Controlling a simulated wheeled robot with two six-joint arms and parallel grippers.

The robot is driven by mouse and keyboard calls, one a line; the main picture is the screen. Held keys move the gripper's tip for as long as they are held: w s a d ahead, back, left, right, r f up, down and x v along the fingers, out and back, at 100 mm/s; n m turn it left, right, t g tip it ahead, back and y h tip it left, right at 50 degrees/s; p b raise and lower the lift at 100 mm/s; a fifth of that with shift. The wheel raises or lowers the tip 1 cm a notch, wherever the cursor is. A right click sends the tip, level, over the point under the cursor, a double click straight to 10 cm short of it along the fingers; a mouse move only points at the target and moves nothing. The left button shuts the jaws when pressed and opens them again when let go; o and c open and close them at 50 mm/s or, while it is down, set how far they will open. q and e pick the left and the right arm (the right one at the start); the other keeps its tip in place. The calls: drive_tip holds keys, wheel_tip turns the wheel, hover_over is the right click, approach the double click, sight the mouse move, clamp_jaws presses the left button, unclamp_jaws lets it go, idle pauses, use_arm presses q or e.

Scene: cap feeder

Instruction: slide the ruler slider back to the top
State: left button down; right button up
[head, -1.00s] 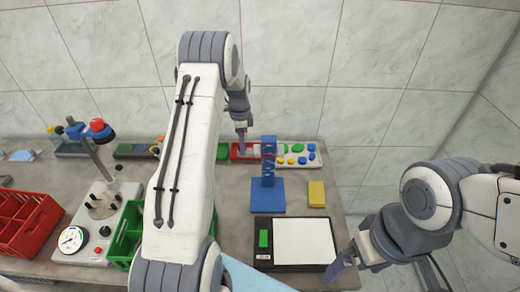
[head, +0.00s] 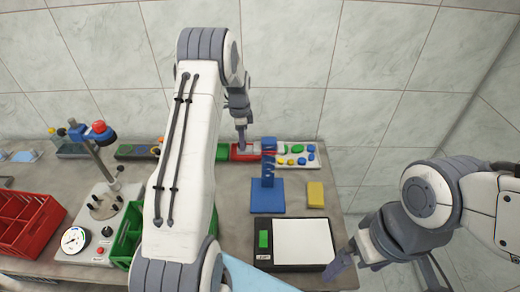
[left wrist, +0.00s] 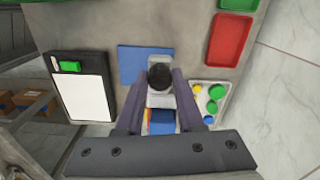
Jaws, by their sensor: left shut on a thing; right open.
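My left gripper (head: 241,147) is low at the back of the table, left of the blue stand. In the left wrist view its fingers (left wrist: 161,88) are closed in around a pale grey piece with a black round top (left wrist: 160,76). I cannot tell how firmly each finger touches it. The upright blue stand (head: 268,172) has a square blue base (head: 268,197), which also shows in the left wrist view (left wrist: 143,62). No ruler slider can be clearly made out. My right gripper (head: 341,268) is open and empty at the front right table edge.
A black-framed white pad (head: 303,242) lies in front. Red (head: 27,222) and green crates stand left.

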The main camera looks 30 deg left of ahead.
use_arm(q)
drive_tip(key=c, duration=0.7)
unclamp_jaws()
wheel_tip(320, 180, up, 8)
drive_tip(key=p, duration=0.5)
drive_tip(key=shift+r+p, duration=0.1)
drive_tip(key=shift+p, duration=0.25)
